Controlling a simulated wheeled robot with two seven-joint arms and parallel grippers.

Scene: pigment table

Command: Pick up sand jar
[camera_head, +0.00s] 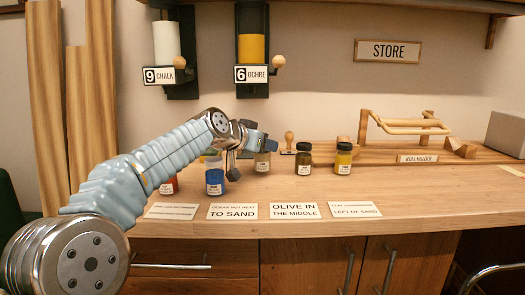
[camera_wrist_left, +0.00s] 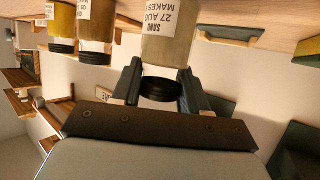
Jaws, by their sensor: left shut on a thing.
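The sand jar (camera_wrist_left: 168,45) fills the upper middle of the left wrist view, a glass jar of pale contents with a black lid and a label reading SAND. In the head view it stands on the wooden table (camera_head: 400,197), where the sand jar (camera_head: 262,161) is partly hidden by my left gripper (camera_head: 250,150). My left gripper (camera_wrist_left: 160,88) is shut on the jar, one finger on each side near the lid. I cannot tell whether the jar touches the table. My right gripper is not in view.
A dark brown jar (camera_head: 304,162) and a yellow jar (camera_head: 343,160) stand to the right. A blue jar (camera_head: 215,178) and a red jar (camera_head: 169,184) stand at the left. Paper cards (camera_head: 233,212) lie along the front edge. A wooden roll holder (camera_head: 405,128) is behind.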

